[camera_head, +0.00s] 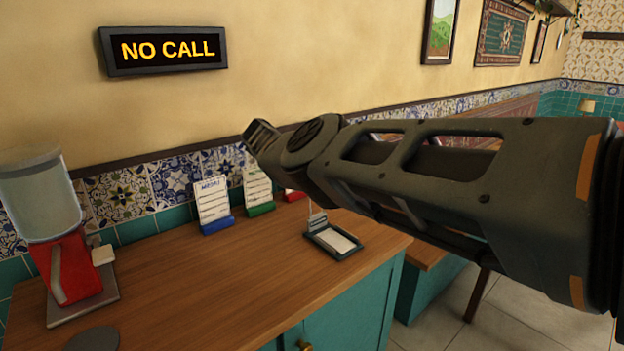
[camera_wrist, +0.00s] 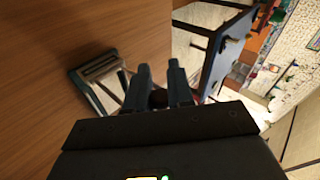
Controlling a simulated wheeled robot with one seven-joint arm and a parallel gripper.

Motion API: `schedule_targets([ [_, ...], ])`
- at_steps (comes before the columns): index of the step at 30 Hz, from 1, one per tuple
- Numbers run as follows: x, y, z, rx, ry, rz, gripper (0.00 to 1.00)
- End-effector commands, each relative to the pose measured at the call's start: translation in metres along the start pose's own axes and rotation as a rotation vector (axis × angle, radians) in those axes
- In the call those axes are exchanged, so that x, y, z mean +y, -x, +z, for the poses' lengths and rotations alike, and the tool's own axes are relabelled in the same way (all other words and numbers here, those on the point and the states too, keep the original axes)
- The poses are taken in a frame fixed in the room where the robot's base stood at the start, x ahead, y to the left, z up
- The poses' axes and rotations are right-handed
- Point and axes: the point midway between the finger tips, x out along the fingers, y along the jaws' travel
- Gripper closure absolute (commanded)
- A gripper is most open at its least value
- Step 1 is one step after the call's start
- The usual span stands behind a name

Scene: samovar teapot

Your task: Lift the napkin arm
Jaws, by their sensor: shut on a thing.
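The napkin holder (camera_head: 345,252) is a dark tray with white napkins on the wooden counter near its right end. Its napkin arm (camera_head: 316,222) stands up at the tray's back edge, and its top runs out of sight behind my arm. In the wrist view the napkin holder (camera_wrist: 80,84) lies left of my gripper (camera_wrist: 158,84). My gripper is shut on a small dark piece between its fingers, which appears to be the end of the napkin arm. In the head view the fingers are hidden behind my own arm.
Several menu stands, blue (camera_head: 214,208) and green (camera_head: 258,190) among them, stand at the tiled wall behind. A red dispenser with a clear tank (camera_head: 75,265) stands at the left. The middle of the counter (camera_head: 220,285) is clear. A bench (camera_head: 440,262) is beyond the counter's right end.

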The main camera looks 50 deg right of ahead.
Motion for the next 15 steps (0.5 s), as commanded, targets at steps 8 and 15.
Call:
schedule_targets([
  [8,0.0025,-0.003,-0.0008,0.003,0.002,0.003,0.63],
  [15,0.0016,-0.0016,-0.0003,0.002,0.001,0.002,0.54],
])
